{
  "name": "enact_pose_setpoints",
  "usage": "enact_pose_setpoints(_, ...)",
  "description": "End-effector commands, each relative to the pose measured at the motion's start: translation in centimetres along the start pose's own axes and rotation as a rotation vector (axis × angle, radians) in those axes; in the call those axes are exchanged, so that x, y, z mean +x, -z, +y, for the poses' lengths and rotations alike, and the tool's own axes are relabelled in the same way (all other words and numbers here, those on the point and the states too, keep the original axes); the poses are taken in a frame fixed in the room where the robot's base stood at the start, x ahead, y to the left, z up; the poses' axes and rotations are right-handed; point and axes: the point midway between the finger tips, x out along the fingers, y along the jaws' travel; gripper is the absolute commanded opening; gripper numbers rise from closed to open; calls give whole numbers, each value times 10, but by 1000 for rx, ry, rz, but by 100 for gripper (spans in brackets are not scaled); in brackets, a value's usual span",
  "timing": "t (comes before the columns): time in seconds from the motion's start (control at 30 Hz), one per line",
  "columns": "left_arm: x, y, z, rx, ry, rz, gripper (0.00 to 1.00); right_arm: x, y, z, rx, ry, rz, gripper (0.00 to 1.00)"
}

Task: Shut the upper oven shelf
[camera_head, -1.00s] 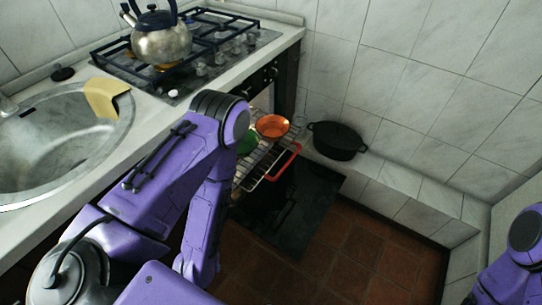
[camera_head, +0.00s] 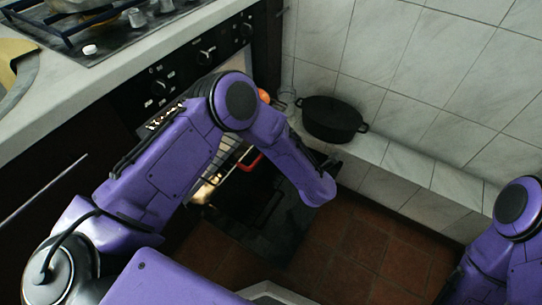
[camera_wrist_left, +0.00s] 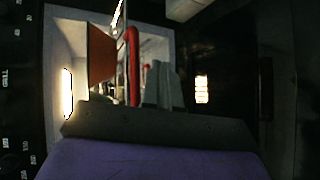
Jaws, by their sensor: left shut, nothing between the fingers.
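The upper oven shelf has a red front bar (camera_head: 250,162); in the head view my left arm hides most of the shelf. The red bar also shows upright in the left wrist view (camera_wrist_left: 132,60). An orange bowl (camera_head: 264,96) peeks out above my arm; its side fills the left wrist view's upper left (camera_wrist_left: 101,55). My left gripper (camera_wrist_left: 163,84) is shut and empty, its grey fingers close beside the red bar; I cannot tell whether they touch. It is hidden in the head view. My right gripper is out of view.
The dark oven door (camera_head: 265,235) hangs open low over the tiled floor (camera_head: 375,255). A black pot (camera_head: 332,118) stands on the tiled ledge (camera_head: 395,160) to the right. The oven's knob panel (camera_head: 185,70) and counter edge are at upper left.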

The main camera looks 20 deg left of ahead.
Motion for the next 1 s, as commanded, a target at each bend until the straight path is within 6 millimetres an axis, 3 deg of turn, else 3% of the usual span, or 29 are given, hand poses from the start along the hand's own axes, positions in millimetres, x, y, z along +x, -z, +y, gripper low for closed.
enact_pose_setpoints(0.03, 12, -19, 11, -384, -69, 123, 0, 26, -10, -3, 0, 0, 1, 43)
enact_pose_setpoints(0.1, 8, -25, 40, -899, -174, 310, 0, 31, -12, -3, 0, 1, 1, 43)
enact_pose_setpoints(0.2, -6, -21, 60, -1378, -327, 502, 0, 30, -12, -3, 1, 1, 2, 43)
enact_pose_setpoints(0.3, -16, -15, 65, -1614, -444, 589, 0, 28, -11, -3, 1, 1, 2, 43)
enact_pose_setpoints(0.47, -12, -5, 64, -1709, -505, 613, 0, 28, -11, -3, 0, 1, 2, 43)
enact_pose_setpoints(0.8, 39, 36, 55, -1703, -504, 610, 0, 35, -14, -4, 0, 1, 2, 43)
enact_pose_setpoints(1.0, 56, 50, 53, -1703, -501, 607, 0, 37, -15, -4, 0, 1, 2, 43)
